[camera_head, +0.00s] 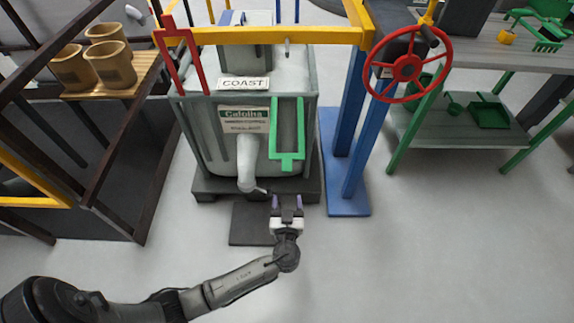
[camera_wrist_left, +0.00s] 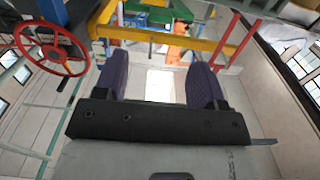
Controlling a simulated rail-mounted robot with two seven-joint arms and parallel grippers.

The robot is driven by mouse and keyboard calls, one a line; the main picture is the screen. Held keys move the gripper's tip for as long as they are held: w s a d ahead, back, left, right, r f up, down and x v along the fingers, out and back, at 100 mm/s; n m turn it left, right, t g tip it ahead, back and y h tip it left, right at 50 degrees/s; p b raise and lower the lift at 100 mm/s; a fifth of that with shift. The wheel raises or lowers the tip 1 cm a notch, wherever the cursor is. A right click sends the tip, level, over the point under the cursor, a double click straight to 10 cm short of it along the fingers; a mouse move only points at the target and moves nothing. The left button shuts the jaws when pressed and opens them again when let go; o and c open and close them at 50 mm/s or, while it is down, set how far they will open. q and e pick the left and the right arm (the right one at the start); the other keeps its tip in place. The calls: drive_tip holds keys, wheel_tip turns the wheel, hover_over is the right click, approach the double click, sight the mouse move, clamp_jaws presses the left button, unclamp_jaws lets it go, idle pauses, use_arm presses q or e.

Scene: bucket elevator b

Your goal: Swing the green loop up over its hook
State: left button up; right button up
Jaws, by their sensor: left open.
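The green loop (camera_head: 287,157) is a long rectangular frame hanging down against the front right of the grey bin (camera_head: 220,165), with a short tab at its lower end. A small grey peg (camera_head: 287,46) on the yellow bar above it may be its hook; I cannot tell for sure. My left gripper (camera_head: 287,203) is open and empty, below the loop's tab and apart from it. In the left wrist view its two purple-padded fingers (camera_wrist_left: 174,85) stand apart with nothing between them. My right gripper is not in view.
A yellow bar (camera_head: 265,36) crosses above the bin. A red loop (camera_head: 167,35) stands upright at its left end. A grey spout (camera_head: 248,175) juts out left of my gripper. A red handwheel (camera_head: 408,67) and blue posts (camera_head: 350,125) stand right. The front floor is clear.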

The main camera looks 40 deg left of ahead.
sight(287, 164)
use_arm(q)
drive_tip(key=b+x, duration=0.1)
drive_tip(key=x, duration=1.1)
drive_tip(key=shift+w+a+b, duration=0.15)
drive_tip(key=shift+b, duration=0.25)
drive_tip(key=shift+w+a, duration=0.45)
drive_tip(key=shift+w, duration=0.1)
